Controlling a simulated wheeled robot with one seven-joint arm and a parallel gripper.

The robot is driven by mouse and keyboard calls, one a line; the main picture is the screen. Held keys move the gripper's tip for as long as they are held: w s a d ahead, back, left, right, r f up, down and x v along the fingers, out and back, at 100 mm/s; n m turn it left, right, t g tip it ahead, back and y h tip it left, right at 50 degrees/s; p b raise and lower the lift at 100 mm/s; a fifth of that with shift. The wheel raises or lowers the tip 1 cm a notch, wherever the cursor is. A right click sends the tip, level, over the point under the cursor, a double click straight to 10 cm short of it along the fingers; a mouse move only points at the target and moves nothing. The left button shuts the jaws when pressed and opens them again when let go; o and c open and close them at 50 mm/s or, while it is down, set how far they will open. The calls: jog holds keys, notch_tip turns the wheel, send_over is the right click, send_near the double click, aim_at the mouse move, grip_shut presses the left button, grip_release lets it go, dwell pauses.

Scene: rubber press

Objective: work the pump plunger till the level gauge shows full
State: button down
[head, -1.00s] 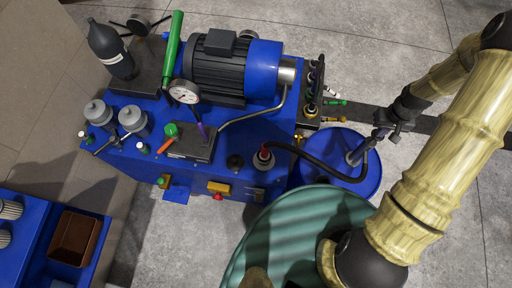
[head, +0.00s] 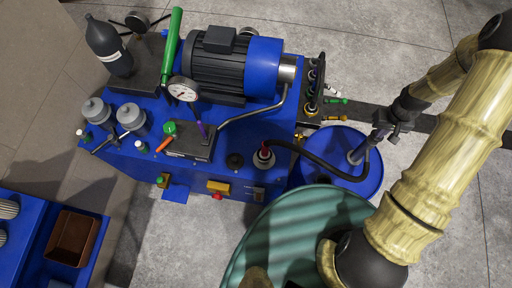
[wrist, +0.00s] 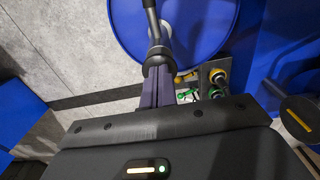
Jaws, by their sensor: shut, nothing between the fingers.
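A blue drum (head: 330,153) stands on the floor right of the machine, with a grey upright pump part (head: 357,156) on its top and a black hose from it. This looks like the pump plunger. My gripper (head: 376,138) is at the top of it, fingers shut and pointing down. In the wrist view, the purple fingers (wrist: 156,78) end at a dark round collar (wrist: 157,60) on a rod over the drum (wrist: 200,25). I cannot tell whether they touch. A round white dial (head: 182,91) faces the head camera on the machine; I cannot make out a level gauge for certain.
The blue machine (head: 225,175) carries a motor (head: 220,70) and a valve row (head: 312,85) close left of the drum. A blue bench with a brown tray (head: 73,238) is at lower left. Grey floor is clear behind.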

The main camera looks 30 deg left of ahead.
jog(key=shift+r+p, duration=1.5)
jog(key=shift+r, duration=0.9)
notch_tip(320, 180, up, 7)
jog(key=p, duration=0.5)
jog(key=shift+w, duration=0.15)
